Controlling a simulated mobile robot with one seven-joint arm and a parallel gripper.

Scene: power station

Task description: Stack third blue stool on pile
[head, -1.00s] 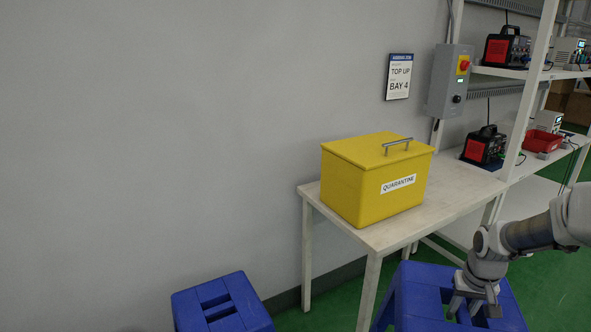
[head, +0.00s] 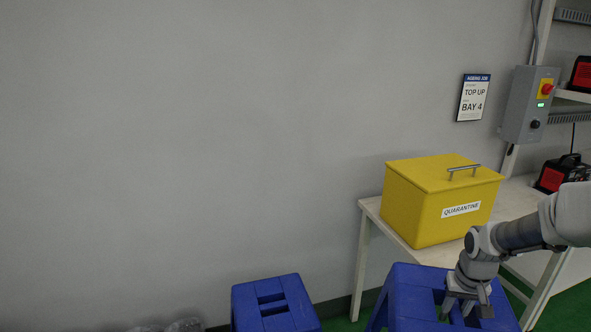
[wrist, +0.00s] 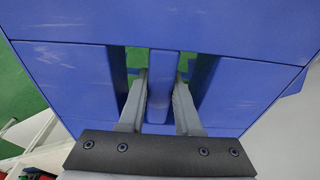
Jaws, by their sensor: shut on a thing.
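My gripper (head: 466,305) is shut on the centre bar of a blue stool (head: 410,293), one finger through each slot of its seat. The wrist view shows the same stool (wrist: 75,85) filling the picture, with my gripper (wrist: 160,95) clasping the bar between the two slots. The held stool is upright in front of the table in the head view; its lower part is cut off. Another blue stool seat (head: 272,305), with slots in its top, is at the bottom middle, lower and to the left. What is under that seat is out of frame.
A white table (head: 372,210) with a yellow quarantine box (head: 440,205) stands behind the held stool. A grey control box (head: 528,105) is on the post at right. Crumpled clear plastic (head: 180,326) shows at the bottom edge. Grey wall fills the left.

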